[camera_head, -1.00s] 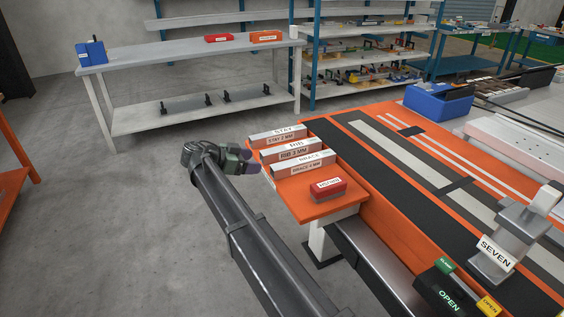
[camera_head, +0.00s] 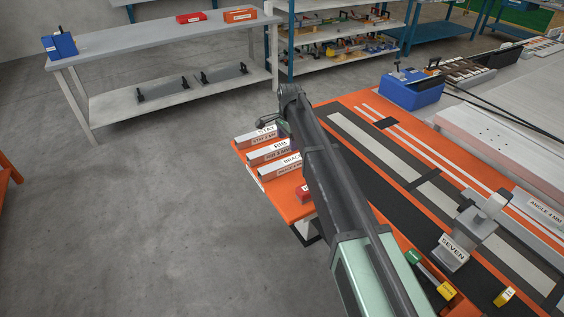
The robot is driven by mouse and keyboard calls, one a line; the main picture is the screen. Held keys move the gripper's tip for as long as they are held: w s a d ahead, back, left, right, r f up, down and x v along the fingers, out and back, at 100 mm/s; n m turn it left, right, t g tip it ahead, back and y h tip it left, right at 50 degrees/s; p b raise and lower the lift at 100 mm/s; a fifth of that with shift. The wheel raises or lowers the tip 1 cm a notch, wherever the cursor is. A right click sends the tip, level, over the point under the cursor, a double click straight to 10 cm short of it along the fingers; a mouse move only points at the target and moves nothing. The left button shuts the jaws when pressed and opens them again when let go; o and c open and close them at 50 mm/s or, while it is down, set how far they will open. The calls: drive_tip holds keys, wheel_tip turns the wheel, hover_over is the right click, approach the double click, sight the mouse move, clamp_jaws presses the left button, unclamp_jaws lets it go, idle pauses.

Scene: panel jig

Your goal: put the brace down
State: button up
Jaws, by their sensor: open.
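My arm reaches across the picture from the lower right, with its wrist end over the orange table's left part. My gripper (camera_head: 282,128) shows only in small part beside the wrist, near the box labelled STAY (camera_head: 257,135); the arm hides most of it, including the fingertips. I see no brace in it. A white and orange box labelled BRACE (camera_head: 281,167) stands in front of the RIB box (camera_head: 268,151), partly behind my arm. I cannot make out a separate brace piece.
A red box (camera_head: 303,193) is partly hidden by my arm. A grey bench (camera_head: 150,45) stands at the back left.

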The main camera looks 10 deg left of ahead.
sight(288, 161)
wheel_tip(288, 161, down, 11)
drive_tip(key=b, duration=1)
drive_tip(key=shift+w+f, duration=0.1)
drive_tip(key=shift+r, duration=0.25)
drive_tip(key=c, duration=1.3)
drive_tip(key=shift+o, duration=0.2)
wheel_tip(288, 161, up, 20)
drive_tip(key=p, duration=2)
